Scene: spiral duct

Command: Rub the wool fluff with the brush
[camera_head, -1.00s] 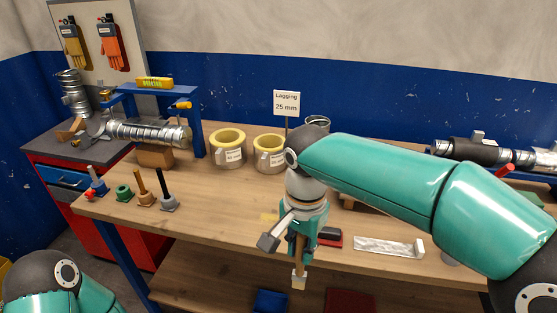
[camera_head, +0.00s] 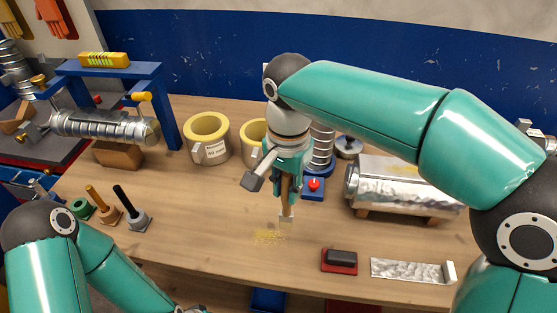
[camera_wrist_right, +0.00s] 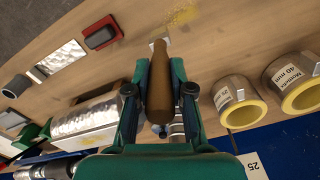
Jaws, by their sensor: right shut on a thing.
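My right gripper (camera_head: 287,180) is shut on the wooden handle of the brush (camera_head: 286,225), which hangs bristles down over the bench. In the right wrist view the brown handle (camera_wrist_right: 160,90) lies between the two fingers. The wool fluff (camera_head: 268,237) is a thin yellow scatter on the bench top, just left of the brush's pale tip. It also shows in the right wrist view (camera_wrist_right: 181,17), beyond the brush. Whether the bristles touch the wood I cannot tell. My left arm is at the lower left; its fingers are not seen.
Yellow-lined pipe sections (camera_head: 208,140) stand behind to the left. A red-based dark block (camera_head: 340,260) and a foil strip (camera_head: 408,270) lie to the right. A silver-clad duct (camera_head: 398,186) lies behind them. Small tools (camera_head: 128,205) stand on the left. The front middle bench is clear.

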